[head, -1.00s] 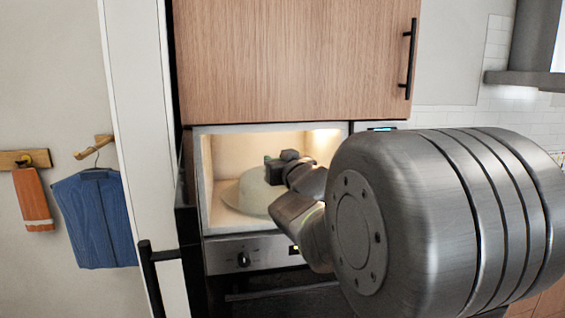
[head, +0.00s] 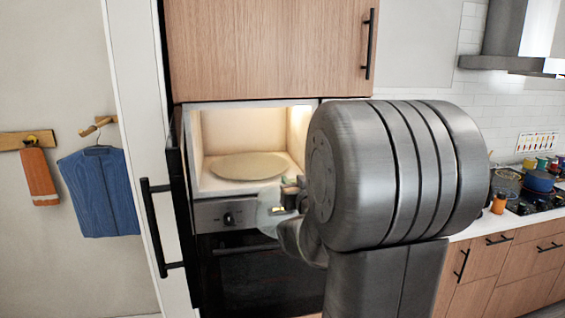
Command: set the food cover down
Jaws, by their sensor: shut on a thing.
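The food cover (head: 268,208) is a pale, see-through dome in front of the lower edge of the open microwave. It looks tilted, and my arm hides its right part. My gripper (head: 289,190) is shut on the cover near its top; the fingers are small and partly hidden by my arm. The cover is outside the microwave, clear of the plate.
The lit microwave (head: 196,160) is open and holds a bare round plate (head: 248,166). An oven (head: 250,270) is below it. A counter (head: 466,230) at the right carries an orange jar (head: 499,203) and a blue pot (head: 538,180) on the stove.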

